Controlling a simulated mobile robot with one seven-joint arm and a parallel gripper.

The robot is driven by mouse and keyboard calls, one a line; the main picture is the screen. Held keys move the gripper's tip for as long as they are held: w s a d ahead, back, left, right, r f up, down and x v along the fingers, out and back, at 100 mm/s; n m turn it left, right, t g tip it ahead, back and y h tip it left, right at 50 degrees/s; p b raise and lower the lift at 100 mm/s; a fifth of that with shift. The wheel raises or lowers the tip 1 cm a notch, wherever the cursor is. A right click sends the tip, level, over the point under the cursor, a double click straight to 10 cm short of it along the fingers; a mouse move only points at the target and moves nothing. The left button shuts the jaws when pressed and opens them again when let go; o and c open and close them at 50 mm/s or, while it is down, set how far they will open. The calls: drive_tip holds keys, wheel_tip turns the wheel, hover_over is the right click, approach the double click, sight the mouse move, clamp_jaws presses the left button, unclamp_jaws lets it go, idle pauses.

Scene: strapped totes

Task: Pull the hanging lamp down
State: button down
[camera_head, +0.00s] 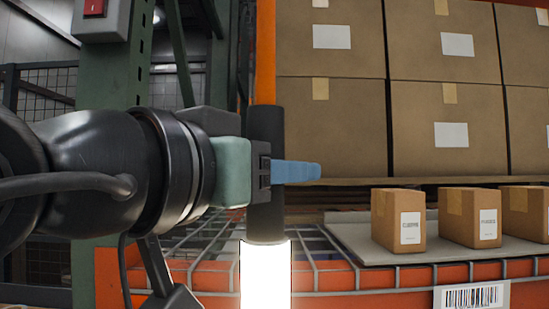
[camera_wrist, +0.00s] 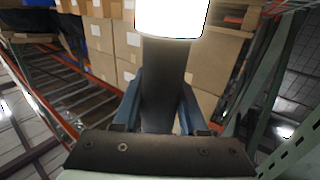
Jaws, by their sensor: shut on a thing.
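The hanging lamp (camera_head: 265,270) has a black cylindrical upper body and a bright white glowing lower part. It hangs upright in the middle of the head view, and its lit part also shows at the top of the wrist view (camera_wrist: 172,18). My gripper (camera_head: 290,171) reaches in from the left and is shut on the lamp's black body, with a blue finger across it. In the wrist view, blue fingers stand on both sides of the black body (camera_wrist: 163,85). The lamp's lower end is cut off in the head view.
Large cardboard boxes (camera_head: 445,120) fill the shelf behind. Small boxes (camera_head: 398,219) stand on a grey board at the lower right. An orange rack beam with wire mesh (camera_head: 340,279) runs below. A green post (camera_head: 110,120) with a red switch stands at left.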

wheel_tip(320, 180, down, 21)
drive_tip(key=b, duration=1.3)
drive_tip(key=shift+c, duration=2.4)
unclamp_jaws()
drive_tip(key=shift+o, duration=0.2)
drive_tip(key=shift+r, duration=0.1)
drive_tip(key=v, duration=1.3)
